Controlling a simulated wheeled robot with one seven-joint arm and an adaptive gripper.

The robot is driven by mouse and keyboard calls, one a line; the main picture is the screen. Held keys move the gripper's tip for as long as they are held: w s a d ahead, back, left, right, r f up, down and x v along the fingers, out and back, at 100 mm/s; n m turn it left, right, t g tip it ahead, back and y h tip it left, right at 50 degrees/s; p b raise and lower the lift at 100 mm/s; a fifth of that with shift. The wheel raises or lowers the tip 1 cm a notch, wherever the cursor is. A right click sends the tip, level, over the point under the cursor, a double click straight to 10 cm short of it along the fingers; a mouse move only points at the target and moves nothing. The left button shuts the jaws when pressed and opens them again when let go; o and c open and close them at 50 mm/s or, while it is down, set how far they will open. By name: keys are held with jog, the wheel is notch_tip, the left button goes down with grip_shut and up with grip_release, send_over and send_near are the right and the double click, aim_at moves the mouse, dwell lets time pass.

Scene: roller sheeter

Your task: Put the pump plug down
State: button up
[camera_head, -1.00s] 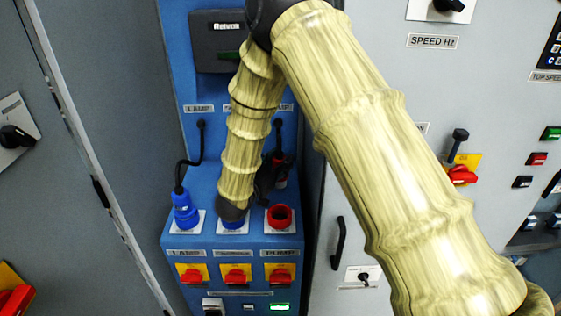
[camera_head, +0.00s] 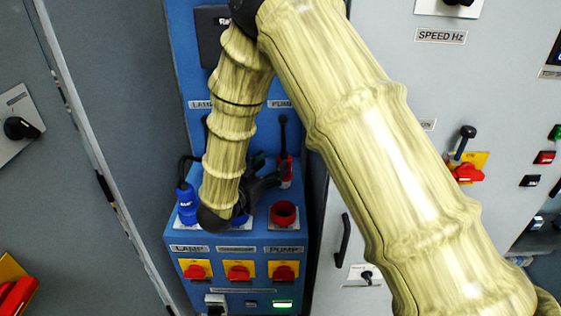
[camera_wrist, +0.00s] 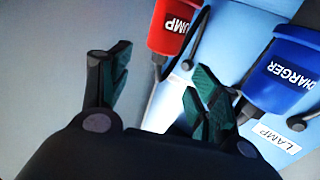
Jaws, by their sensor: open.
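The red pump plug (camera_head: 285,172) stands at the back of the blue panel's ledge, behind the red socket (camera_head: 284,213), apart from it. A black cable rises above it. In the wrist view the red plug (camera_wrist: 174,27), lettered "UMP", lies beyond and between my fingertips. My gripper (camera_head: 263,180) is just left of the plug in the head view. Its two dark green fingers are spread apart in the wrist view (camera_wrist: 160,62), with nothing held between them. What the plug's lower end rests on is hard to tell.
A blue plug (camera_head: 186,204) stands at the left socket, labelled LAMP. A blue part lettered CHARGER (camera_wrist: 287,75) is close to the right finger in the wrist view. My arm partly hides the middle socket (camera_head: 240,219). Red switches (camera_head: 239,272) line the front below.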

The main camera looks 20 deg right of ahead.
jog(key=shift+b+v, duration=0.3)
jog(key=shift+v, duration=2.2)
